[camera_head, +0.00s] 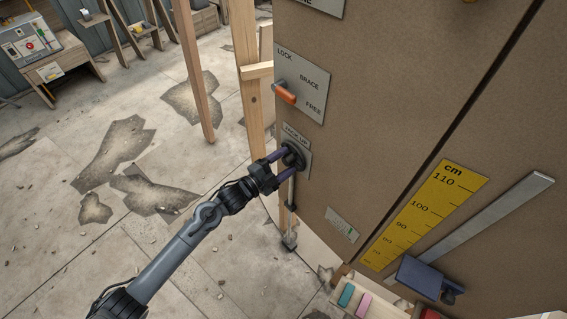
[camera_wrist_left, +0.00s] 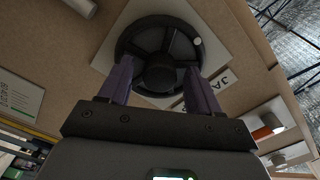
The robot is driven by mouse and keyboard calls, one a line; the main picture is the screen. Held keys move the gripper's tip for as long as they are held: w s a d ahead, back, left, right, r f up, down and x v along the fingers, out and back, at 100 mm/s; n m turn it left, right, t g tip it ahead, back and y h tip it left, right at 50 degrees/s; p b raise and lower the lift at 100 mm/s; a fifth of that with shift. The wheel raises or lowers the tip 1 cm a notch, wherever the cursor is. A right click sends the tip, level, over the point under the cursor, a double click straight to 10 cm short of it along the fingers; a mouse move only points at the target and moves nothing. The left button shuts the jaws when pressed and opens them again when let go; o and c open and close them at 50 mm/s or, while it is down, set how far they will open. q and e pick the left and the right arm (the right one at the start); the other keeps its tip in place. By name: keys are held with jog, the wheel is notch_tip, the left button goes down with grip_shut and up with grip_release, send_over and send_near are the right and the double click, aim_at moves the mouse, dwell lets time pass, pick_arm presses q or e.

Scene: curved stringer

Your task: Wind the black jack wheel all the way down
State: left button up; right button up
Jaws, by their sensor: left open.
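The black jack wheel (camera_head: 293,154) sits on a pale plate on the brown panel, under lettering that reads in part as JACK UP. In the left wrist view the wheel (camera_wrist_left: 159,52) is a spoked disc with a hub and a small white knob at its right rim. My left gripper (camera_head: 282,163) is in front of the wheel, its two purple fingers apart. In the left wrist view the fingers (camera_wrist_left: 160,80) stand either side of the wheel's lower part. Whether they touch the rim cannot be told. My right gripper is not in view.
Above the wheel is a LOCK, BRACE, FREE plate (camera_head: 301,84) with an orange-tipped lever (camera_head: 284,92). A yellow cm scale (camera_head: 424,215) and a blue block (camera_head: 427,278) are to the right. Wooden posts (camera_head: 194,75) stand at left. The cracked floor is open.

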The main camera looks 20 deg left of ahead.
pick_arm(q)
jog(key=shift+c, duration=0.3)
jog(key=c, duration=1)
jog(key=shift+r+n+p, duration=0.2)
jog(key=shift+n+p, duration=1.3)
jog(key=shift+p, duration=0.1)
jog(key=n+p, duration=0.2)
jog(key=shift+n, duration=0.4)
jog(key=shift+f+n, duration=0.15)
jog(key=shift+n, duration=0.45)
jog(key=shift+p, duration=0.35)
jog(key=o, duration=1.1)
jog(key=shift+c, duration=0.2)
